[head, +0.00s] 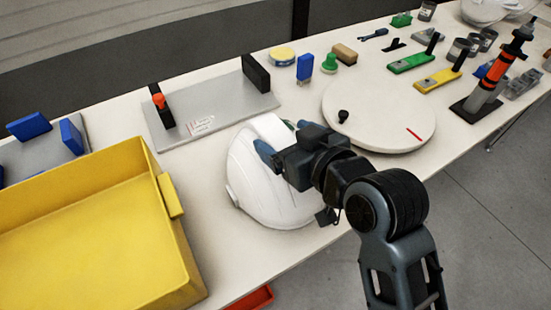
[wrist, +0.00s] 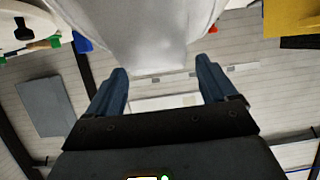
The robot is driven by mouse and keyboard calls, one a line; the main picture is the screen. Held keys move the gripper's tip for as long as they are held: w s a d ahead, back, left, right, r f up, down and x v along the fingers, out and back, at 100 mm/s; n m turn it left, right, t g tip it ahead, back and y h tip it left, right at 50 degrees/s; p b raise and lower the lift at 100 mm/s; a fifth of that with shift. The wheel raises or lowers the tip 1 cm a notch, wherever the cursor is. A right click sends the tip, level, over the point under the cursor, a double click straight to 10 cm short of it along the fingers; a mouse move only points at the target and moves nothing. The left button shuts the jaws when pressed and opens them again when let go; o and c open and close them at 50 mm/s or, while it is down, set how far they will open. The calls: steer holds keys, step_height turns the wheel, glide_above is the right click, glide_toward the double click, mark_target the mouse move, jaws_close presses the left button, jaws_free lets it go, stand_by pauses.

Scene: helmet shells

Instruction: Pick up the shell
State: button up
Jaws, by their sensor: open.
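The white helmet shell (head: 252,185) rests on the table in the head view, between the yellow bin and the round white turntable. My gripper (head: 275,150) is at the shell's upper right side, partly overlapping it. In the wrist view the shell (wrist: 140,30) fills the upper middle, its lower edge reaching down between my two blue fingers. My gripper (wrist: 163,82) is open there, with one finger on each side of that edge. Gaps show between the fingers and the shell near the tips. I cannot tell whether either finger touches it.
A yellow bin (head: 172,240) stands left of the shell. A grey fixture plate (head: 235,108) with black and orange parts lies behind it. The round turntable (head: 385,120) is to the right. Several small tools and blocks line the back. The table's front edge is close to the shell.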

steer(key=shift+x, duration=0.9)
steer(key=shift+s, duration=0.1)
jaws_close()
